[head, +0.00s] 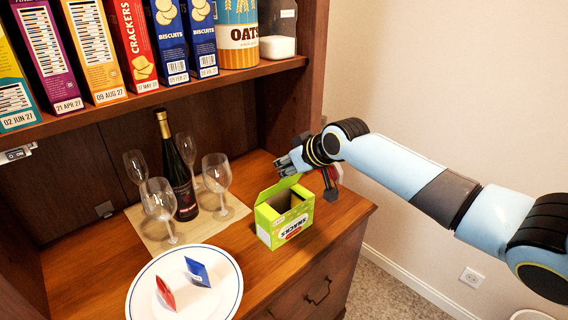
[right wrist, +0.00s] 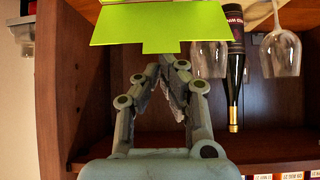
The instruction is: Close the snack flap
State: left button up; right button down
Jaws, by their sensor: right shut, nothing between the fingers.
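The green snack box (head: 285,222) stands on the wooden counter, its SNACKS label upside down in the head view. Its flap (head: 277,188) is open and tilted up from the top. In the right wrist view the flap (right wrist: 165,24) spans the top as a bright green panel with a tab pointing toward my fingers. My right gripper (head: 284,165) is shut and empty, just behind and above the flap; its fingertips (right wrist: 173,72) show close to the tab. I cannot tell whether they touch. My left gripper is in neither view.
A wine bottle (head: 179,170) and several glasses (head: 216,172) stand on a mat left of the box. A plate (head: 142,296) with red and blue folded pieces lies in front. A shelf (head: 150,98) of cereal boxes overhangs the back. Open space lies right of the counter.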

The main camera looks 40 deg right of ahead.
jog(key=s+f+t+b, duration=0.1)
jog(key=s+t+b, duration=0.1)
jog(key=b, duration=0.1)
jog(key=s+f+t+b, duration=0.2)
jog(key=b, duration=0.1)
jog(key=shift+d+f, duration=0.1)
jog(key=shift+d, duration=0.05)
jog(key=shift+s+t, duration=0.1)
jog(key=shift+t, duration=0.2)
jog(key=t+b, duration=0.6)
jog(key=b, duration=0.7)
send_near(285, 181)
jog(key=shift+w+f+y, duration=0.15)
jog(key=shift+w+f, duration=0.05)
jog(key=shift+w, duration=0.3)
jog(key=shift+w+f+y, duration=0.15)
jog(key=shift+w+f, duration=0.05)
jog(key=shift+w, duration=0.35)
jog(key=shift+s+f, duration=0.1)
jog(key=shift+f, duration=0.15)
